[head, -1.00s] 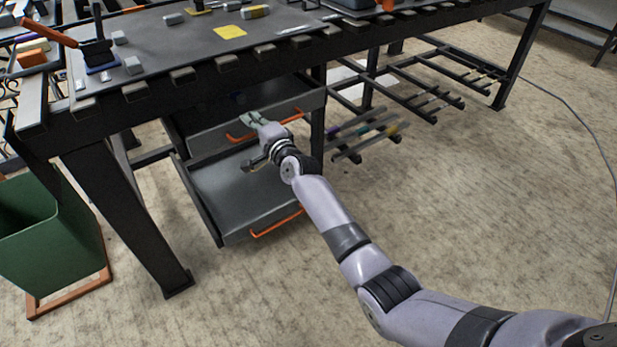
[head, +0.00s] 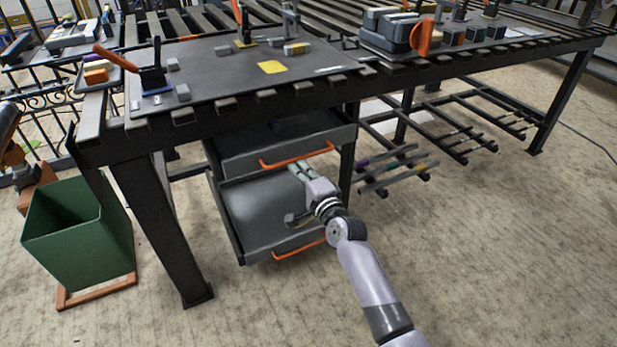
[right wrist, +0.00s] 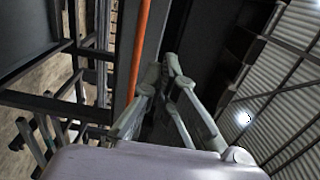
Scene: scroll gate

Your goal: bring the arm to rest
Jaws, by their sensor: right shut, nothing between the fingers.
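My right arm reaches in from the lower right of the head view. Its gripper (head: 296,168) is shut and empty, in front of the drawer unit under the workbench. The fingertips appear just below the orange handle (head: 318,153) of the upper drawer (head: 262,147); I cannot tell whether they touch it. The lower drawer (head: 258,212) stands pulled out beneath the gripper, and looks empty where I can see into it. In the right wrist view the fingers (right wrist: 165,68) are beside an orange bar (right wrist: 139,50). My left gripper is not in view.
The workbench (head: 215,75) runs above the drawers, with a yellow sheet (head: 271,67), small blocks and a grey toolbox (head: 395,32). A green bin (head: 78,235) stands at the left. A low rack with bars (head: 395,170) is right of the drawers. The floor in front is clear.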

